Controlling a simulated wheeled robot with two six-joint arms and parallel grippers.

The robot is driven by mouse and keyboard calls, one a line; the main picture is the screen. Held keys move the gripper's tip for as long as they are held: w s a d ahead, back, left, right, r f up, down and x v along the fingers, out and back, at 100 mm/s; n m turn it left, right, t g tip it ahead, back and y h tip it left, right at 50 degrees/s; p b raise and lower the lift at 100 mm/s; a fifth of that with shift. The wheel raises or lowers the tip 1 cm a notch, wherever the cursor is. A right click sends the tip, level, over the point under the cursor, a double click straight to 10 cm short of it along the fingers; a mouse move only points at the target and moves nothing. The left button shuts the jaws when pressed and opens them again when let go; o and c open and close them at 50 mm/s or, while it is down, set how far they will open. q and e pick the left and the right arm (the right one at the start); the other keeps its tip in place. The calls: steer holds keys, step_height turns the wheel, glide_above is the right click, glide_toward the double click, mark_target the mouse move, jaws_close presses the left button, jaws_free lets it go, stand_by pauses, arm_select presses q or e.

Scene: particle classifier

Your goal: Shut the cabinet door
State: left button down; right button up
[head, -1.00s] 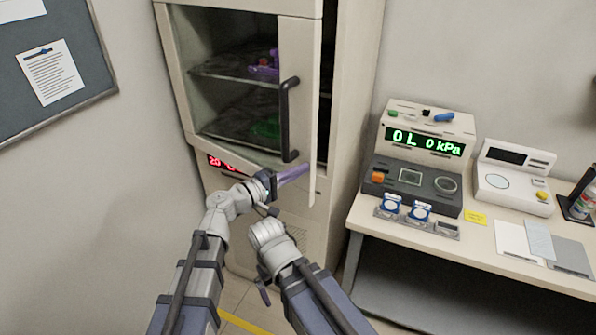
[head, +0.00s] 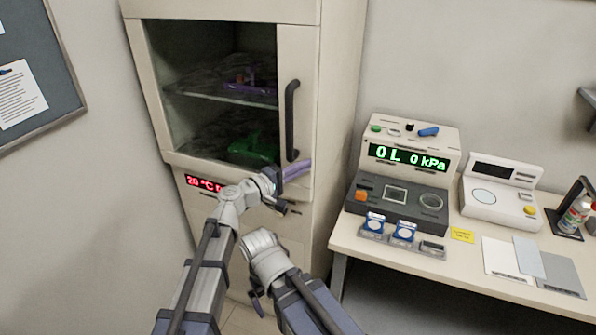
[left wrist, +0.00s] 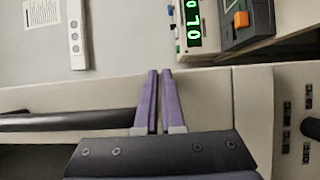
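The cabinet door (head: 297,60) has a beige frame, a dark window and a black vertical handle (head: 291,120). It looks flush with the cabinet (head: 345,90) or nearly so; I see no clear gap at its right edge. My left gripper (head: 297,170) has its purple fingers at the door's lower right corner, just below the handle. Whether they touch the door I cannot tell. In the left wrist view the left gripper's fingers (left wrist: 159,75) are together with nothing between them.
A table (head: 400,262) to the right of the cabinet holds a pressure instrument (head: 400,205), a white device (head: 498,200) and small cards. Green and purple items sit on the shelves behind the window. A wall board (head: 50,110) hangs at left.

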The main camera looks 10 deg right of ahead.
arm_select(q)
steer(key=shift+w+d+r, duration=0.2)
steer(key=shift+w+d, duration=0.2)
steer(key=shift+w, duration=0.25)
steer(key=s+a+f+m+g+y, duration=0.2)
steer(key=s+a+f+y, duration=0.4)
steer(key=a, duration=0.6)
steer(key=s+a+f+m+g+y, duration=0.1)
steer(key=s+a+f+g+y, duration=0.3)
steer(key=s+a+f, duration=0.6)
steer(key=s+a+f+m+g+y, duration=0.15)
steer(key=s+a+f+y, duration=0.35)
steer(key=a, duration=1)
steer(key=s+d+f+m+y, duration=0.1)
steer(key=s+d+m, duration=0.3)
steer(key=d, duration=0.7)
steer(key=shift+s+d+y, duration=0.25)
steer(key=shift+d+y, duration=0.05)
steer(key=shift+y, duration=0.5)
